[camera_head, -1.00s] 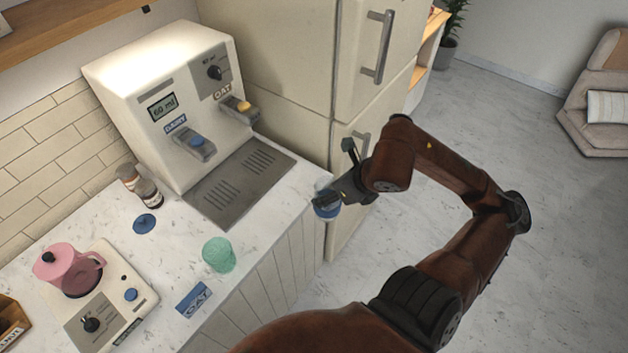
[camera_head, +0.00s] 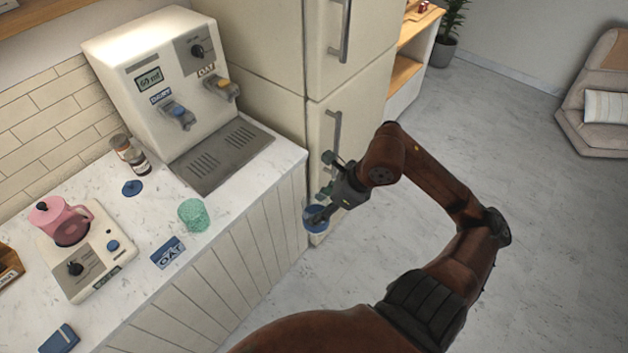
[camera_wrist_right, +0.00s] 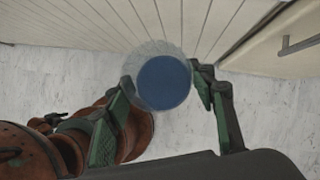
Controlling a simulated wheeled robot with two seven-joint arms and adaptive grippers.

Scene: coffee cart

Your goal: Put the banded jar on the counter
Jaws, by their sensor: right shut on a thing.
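The banded jar (camera_head: 315,219) is a small clear, round jar with blue on it. My right gripper (camera_head: 318,213) is shut on it and holds it beyond the counter's front edge, to the right of the counter and in front of the fridge. In the right wrist view the jar (camera_wrist_right: 155,82) sits between the two fingers, with a blue disc filling most of its round outline. The band itself is not clear there. The counter (camera_head: 232,190) has a white marbled top and is apart from the jar. My left gripper is not in view.
A milk dispenser (camera_head: 150,85) stands at the counter's back.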

